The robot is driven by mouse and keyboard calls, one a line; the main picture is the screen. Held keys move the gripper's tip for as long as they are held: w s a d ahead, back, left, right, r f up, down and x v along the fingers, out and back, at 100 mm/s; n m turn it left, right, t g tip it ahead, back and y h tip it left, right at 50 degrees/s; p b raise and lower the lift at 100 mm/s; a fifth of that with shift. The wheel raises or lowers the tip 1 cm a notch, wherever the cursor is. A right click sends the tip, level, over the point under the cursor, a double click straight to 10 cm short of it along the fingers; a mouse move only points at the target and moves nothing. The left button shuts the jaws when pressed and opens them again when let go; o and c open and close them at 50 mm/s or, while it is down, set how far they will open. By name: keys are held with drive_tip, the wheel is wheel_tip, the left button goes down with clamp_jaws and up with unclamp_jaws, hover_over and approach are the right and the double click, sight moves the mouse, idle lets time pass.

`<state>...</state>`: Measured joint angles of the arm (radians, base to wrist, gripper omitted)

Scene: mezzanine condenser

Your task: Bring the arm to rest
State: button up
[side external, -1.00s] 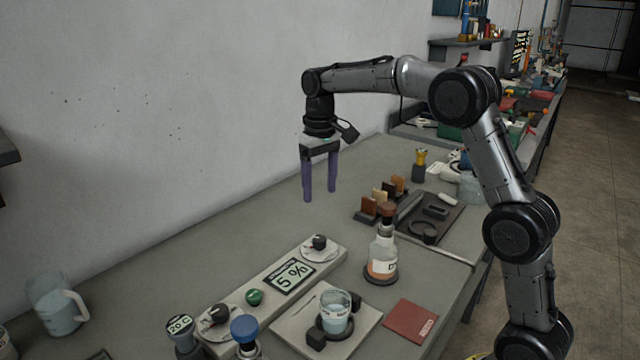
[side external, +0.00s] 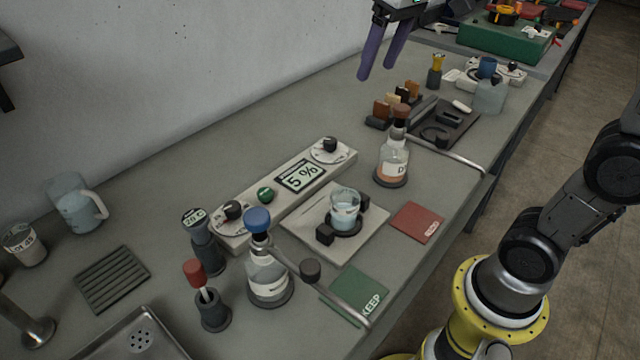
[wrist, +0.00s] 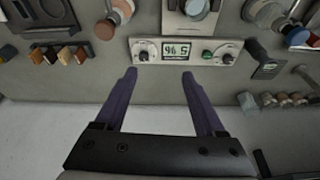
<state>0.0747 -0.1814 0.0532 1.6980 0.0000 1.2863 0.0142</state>
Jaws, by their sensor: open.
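My gripper (side external: 382,60) is at the top of the side external view, with its two purple fingers apart and nothing between them. It hangs in the air above the back of the grey bench (side external: 285,120). Most of my arm's upper part is outside that view. In the wrist view, my gripper (wrist: 160,74) also shows spread and empty fingers. Beyond the fingertips is the control panel (wrist: 188,51) with its display and knobs, apart from the fingers.
A bottle with an orange liquid (side external: 392,165), a beaker on a plate (side external: 345,208) and a blue-capped flask (side external: 268,275) stand on the bench. Wooden blocks (side external: 382,108) stand near a dark tray (side external: 455,118). A pitcher (side external: 75,205) is at left. Bare bench lies behind the panel.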

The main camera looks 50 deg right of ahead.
drive_tip(key=s+a+f+t, duration=0.1)
drive_tip(key=s+f, duration=0.4)
drive_tip(key=s, duration=0.3)
drive_tip(key=s+a+f+n+t, duration=0.1)
drive_tip(key=s+f, duration=0.5)
drive_tip(key=s, duration=0.2)
drive_tip(key=shift+a+f, duration=0.2)
drive_tip(key=shift+f, duration=0.05)
